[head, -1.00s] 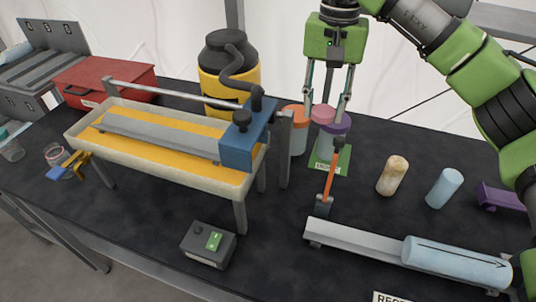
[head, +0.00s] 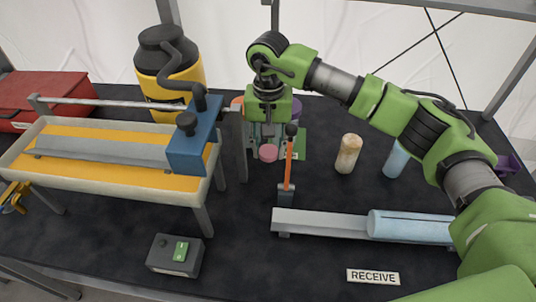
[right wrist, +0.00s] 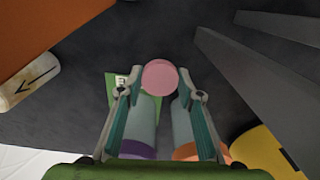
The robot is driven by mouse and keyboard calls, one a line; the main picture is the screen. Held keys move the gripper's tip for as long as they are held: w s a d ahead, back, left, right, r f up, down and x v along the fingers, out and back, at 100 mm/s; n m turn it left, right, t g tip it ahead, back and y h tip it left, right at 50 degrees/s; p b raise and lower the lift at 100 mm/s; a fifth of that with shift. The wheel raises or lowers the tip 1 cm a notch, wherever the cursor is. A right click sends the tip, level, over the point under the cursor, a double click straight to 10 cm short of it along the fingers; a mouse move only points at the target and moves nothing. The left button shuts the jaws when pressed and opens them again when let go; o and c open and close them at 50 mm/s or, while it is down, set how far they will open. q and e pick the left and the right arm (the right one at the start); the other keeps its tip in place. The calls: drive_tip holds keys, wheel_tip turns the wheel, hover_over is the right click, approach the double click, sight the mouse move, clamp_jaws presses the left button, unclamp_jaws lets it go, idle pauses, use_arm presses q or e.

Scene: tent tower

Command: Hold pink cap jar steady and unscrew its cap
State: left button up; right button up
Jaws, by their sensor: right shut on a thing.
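The pink cap (head: 268,153) shows as a round pink disc between the fingertips of my right gripper (head: 267,152), low over the table. In the right wrist view the pink cap (right wrist: 160,77) sits between the two fingertips, and the gripper is shut on it. I cannot tell whether the jar body is below the cap. A purple cap (head: 297,108) and an orange cap (head: 237,103) stand behind the gripper, partly hidden. In the right wrist view their pale jars lie between and beside the fingers. My left gripper is not in view.
A green labelled mat (head: 302,143) lies beside the gripper. An orange-handled lever (head: 288,165) stands close in front, by a grey rail (head: 330,221) with a blue cylinder (head: 410,225). A trough stand (head: 110,185) is at left. A mottled cylinder (head: 348,154) stands at right.

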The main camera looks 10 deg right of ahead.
sight(269, 151)
wheel_tip(269, 151, down, 3)
drive_tip(key=shift+s+f+p, duration=0.1)
drive_tip(key=shift+p, duration=0.35)
drive_tip(key=shift+f, duration=0.35)
drive_tip(key=shift+f, duration=0.15)
drive_tip(key=o, duration=1.2)
